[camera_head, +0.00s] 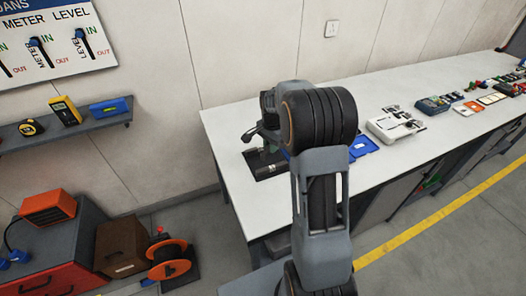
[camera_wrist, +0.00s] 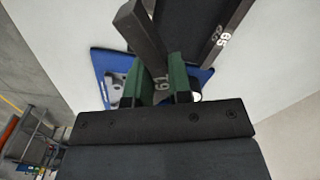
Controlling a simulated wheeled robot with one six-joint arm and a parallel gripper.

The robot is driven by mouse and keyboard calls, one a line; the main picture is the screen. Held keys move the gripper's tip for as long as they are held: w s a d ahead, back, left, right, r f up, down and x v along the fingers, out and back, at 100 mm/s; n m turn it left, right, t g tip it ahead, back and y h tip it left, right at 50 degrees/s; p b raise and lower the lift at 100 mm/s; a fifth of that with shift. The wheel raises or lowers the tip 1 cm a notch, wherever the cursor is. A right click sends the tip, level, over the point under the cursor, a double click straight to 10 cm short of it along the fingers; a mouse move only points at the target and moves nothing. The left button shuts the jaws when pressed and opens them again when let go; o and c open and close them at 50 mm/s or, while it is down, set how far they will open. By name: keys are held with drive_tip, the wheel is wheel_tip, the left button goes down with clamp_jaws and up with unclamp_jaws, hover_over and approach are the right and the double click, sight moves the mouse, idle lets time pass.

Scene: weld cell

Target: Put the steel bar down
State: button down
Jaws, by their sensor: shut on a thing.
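A dark steel bar (camera_wrist: 143,32) with a pale number on it stands between the green-tipped fingers of my gripper (camera_wrist: 158,88) in the wrist view. The fingers are shut on it. It slants up and left from the fingers. Behind it lies a wider black piece (camera_wrist: 184,30), and to the right a dark strip with a pale number (camera_wrist: 220,40). A blue surface (camera_wrist: 98,65) shows below and beside the fingers. In the head view my arm covers most of the gripper, and I cannot make out the held bar or whether it touches anything.
The pale workbench (camera_head: 235,125) has a black plate (camera_head: 268,165) near its left end. A blue item (camera_head: 362,145), a white device (camera_head: 395,125) and several small tools lie to the right. A shelf (camera_head: 75,127) hangs left; a cable reel (camera_head: 168,260) stands below it.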

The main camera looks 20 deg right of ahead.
drive_tip(key=w+f, duration=0.1)
drive_tip(key=f, duration=0.1)
drive_tip(key=w+f, duration=0.2)
drive_tip(key=w+a+f+p, duration=0.1)
drive_tip(key=w+f, duration=0.1)
drive_tip(key=shift+w, duration=0.1)
drive_tip(key=shift+d+f, duration=0.1)
drive_tip(key=shift+f, duration=1.45)
drive_tip(key=shift+f, duration=0.1)
drive_tip(key=shift+f, duration=0.15)
drive_tip(key=c, duration=1.3)
unclamp_jaws()
